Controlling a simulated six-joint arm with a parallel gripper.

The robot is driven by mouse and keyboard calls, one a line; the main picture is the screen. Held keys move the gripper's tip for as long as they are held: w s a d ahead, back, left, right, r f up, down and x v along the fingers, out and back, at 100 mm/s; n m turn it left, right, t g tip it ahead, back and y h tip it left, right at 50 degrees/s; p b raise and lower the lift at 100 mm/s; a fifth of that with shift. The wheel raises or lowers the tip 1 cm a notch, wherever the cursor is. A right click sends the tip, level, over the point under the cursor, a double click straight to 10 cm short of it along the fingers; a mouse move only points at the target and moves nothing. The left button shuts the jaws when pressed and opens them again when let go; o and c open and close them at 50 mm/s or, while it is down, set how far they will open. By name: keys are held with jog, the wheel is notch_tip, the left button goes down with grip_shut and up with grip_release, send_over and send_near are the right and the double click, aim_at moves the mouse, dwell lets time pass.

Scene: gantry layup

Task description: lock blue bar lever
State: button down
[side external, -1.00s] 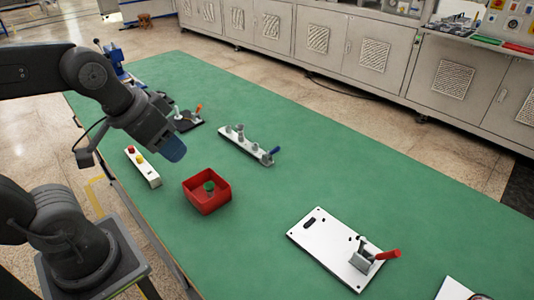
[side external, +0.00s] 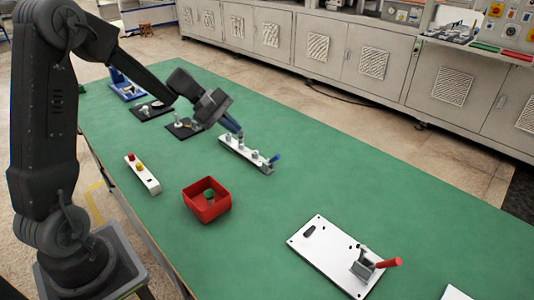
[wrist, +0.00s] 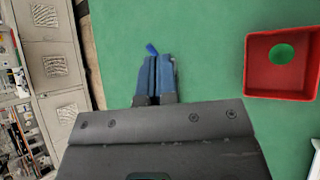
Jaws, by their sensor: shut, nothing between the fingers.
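A pale bar fixture (side external: 246,156) with several grey posts lies on the green table. Its blue lever (side external: 275,158) stands up at a slant at the bar's right end. My gripper (side external: 239,134) is shut and empty, pointing down over the bar's far left end, with the lever to its right. I cannot tell if the fingertips touch the bar. In the wrist view, the blue fingers (wrist: 157,60) are together and the tip of the blue lever (wrist: 151,48) shows just beyond them. The rest of the bar is hidden behind the gripper there.
A red open box (side external: 207,205) with a green round thing inside sits nearer me. A white plate with a red-handled clamp (side external: 330,255) lies at right. A button box (side external: 142,174) is at the left edge. Dark plates with fixtures (side external: 184,127) lie behind my gripper.

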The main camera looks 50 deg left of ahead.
aim_at(275, 159)
jog(key=w+a+f+n+t, duration=0.2)
jog(key=w+a+f+n, duration=0.1)
jog(key=a+f, duration=0.3)
jog(key=shift+a+n, duration=0.6)
jog(key=shift+n, duration=0.3)
jog(key=x, duration=1.4)
jog(key=shift+w+d+r, duration=0.1)
jog(key=shift+d+r, duration=0.05)
jog(key=shift+r, duration=0.1)
jog(key=shift+d, duration=0.1)
